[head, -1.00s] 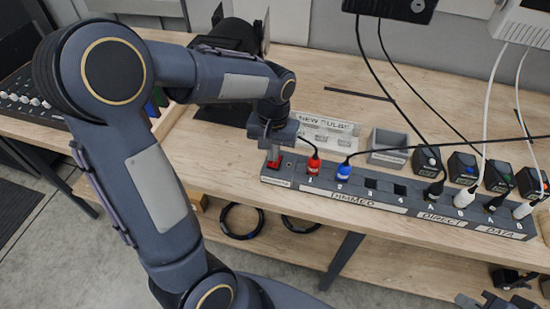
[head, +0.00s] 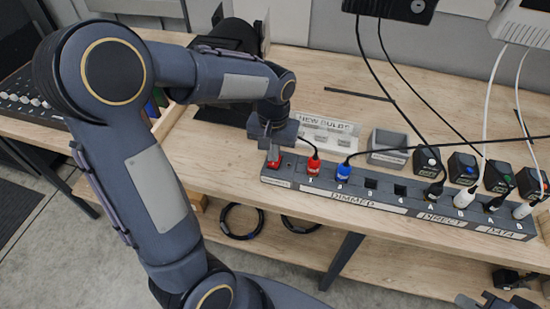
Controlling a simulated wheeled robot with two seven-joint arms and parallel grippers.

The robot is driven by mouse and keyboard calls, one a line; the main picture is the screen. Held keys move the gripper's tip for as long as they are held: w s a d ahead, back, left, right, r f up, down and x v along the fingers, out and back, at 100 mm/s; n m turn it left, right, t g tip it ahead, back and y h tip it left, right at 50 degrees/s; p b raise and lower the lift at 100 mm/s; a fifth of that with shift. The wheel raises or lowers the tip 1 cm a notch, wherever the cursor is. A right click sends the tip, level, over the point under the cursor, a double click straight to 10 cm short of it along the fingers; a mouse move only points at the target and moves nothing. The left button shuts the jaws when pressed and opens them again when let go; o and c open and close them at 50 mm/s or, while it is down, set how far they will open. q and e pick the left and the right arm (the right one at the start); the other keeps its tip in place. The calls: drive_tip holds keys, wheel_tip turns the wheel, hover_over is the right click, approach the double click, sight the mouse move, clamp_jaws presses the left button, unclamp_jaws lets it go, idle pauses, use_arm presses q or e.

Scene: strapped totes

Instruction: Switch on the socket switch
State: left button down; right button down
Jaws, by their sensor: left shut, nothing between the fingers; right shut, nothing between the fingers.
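The grey power strip (head: 335,193) lies along the bench front. Its red socket switch (head: 274,162) is at the strip's left end, beside the red plug (head: 313,166). My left gripper (head: 265,146) is shut and empty, pointing down right over the switch's back left part. I cannot tell whether its fingertips touch the switch, nor which way the rocker is set. My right gripper (head: 472,301) shows only in part at the bottom right edge, shut and far from the strip.
A blue plug (head: 343,172) and several black and white plugs stand in the strip. A grey open bin (head: 388,148) and a labelled bulb holder (head: 328,131) stand behind it. Cables hang over the right side.

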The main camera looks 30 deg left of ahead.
sight(274, 164)
use_arm(q)
drive_tip(key=shift+f+b, duration=0.75)
drive_tip(key=shift+f, duration=0.2)
idle(0.8)
drive_tip(key=shift+r, duration=0.2)
wheel_tip(274, 164, up, 7)
drive_tip(key=p, duration=0.6)
drive_tip(key=shift+f, duration=0.1)
idle(0.4)
drive_tip(key=s+d+r+t+h, duration=0.2)
drive_tip(key=s, duration=0.6)
drive_tip(key=s+d+r+m+t+h, duration=0.1)
drive_tip(key=s+d+r+t, duration=0.1)
drive_tip(key=s, duration=0.7)
drive_tip(key=shift+r+t+h, duration=0.4)
drive_tip(key=shift+r+t, duration=0.4)
